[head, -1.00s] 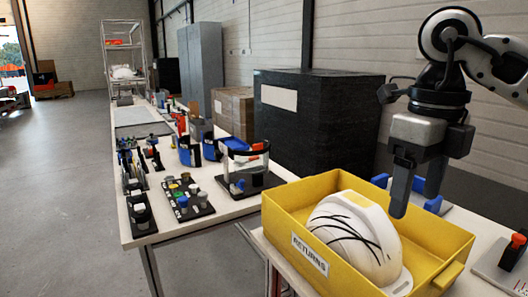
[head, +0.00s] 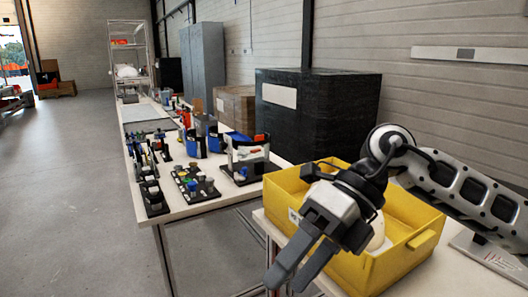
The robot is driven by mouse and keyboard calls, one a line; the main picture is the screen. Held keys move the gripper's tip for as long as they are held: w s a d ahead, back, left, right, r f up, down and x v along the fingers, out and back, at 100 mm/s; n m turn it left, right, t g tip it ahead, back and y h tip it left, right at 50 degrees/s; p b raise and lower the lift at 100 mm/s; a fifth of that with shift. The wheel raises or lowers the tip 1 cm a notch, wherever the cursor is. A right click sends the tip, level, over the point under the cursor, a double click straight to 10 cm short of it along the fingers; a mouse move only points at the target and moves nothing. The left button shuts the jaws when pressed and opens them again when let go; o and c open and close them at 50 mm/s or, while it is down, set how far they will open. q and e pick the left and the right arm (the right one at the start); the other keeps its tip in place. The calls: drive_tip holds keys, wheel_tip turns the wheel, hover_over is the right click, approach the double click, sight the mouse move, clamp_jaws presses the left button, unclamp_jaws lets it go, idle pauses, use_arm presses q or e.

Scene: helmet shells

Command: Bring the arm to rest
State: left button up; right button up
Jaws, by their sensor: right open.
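My right arm comes in from the right, and its gripper (head: 303,266) hangs in front of the yellow bin's near side, fingers pointing down and left. The fingers are apart, with nothing between them. A white helmet shell (head: 377,236) lies in the yellow bin (head: 402,258), mostly hidden behind my gripper and wrist. The bin's label is also mostly covered. My left gripper is not in view.
A long table (head: 215,199) at the left holds a black tray of small parts (head: 196,186), blue holders (head: 245,150) and other fixtures. A large black-wrapped box (head: 330,120) stands behind the bin. The grey floor (head: 75,200) at the left is clear.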

drive_tip(key=s+a+r+m+y, duration=0.25)
drive_tip(key=a+m+y, duration=0.5)
drive_tip(key=y, duration=0.65)
drive_tip(key=w+d+f+m+t+h, duration=0.4)
drive_tip(key=f+m+t, duration=0.1)
drive_tip(key=m+t, duration=0.7)
drive_tip(key=w+d+f+m+t+h, duration=0.4)
drive_tip(key=f+m+t+h, duration=0.15)
drive_tip(key=m+t, duration=0.65)
drive_tip(key=s+d+f+m+g+h, duration=0.4)
drive_tip(key=s+f+m, duration=0.1)
drive_tip(key=f, duration=0.7)
drive_tip(key=s+d+f+m+g+h, duration=0.4)
drive_tip(key=s+d+f+m+h, duration=0.1)
drive_tip(key=f, duration=0.6)
drive_tip(key=s+m, duration=0.1)
drive_tip(key=s, duration=0.1)
drive_tip(key=shift+s+d+f, duration=0.15)
drive_tip(key=shift+s+f, duration=0.2)
drive_tip(key=shift+s, duration=0.05)
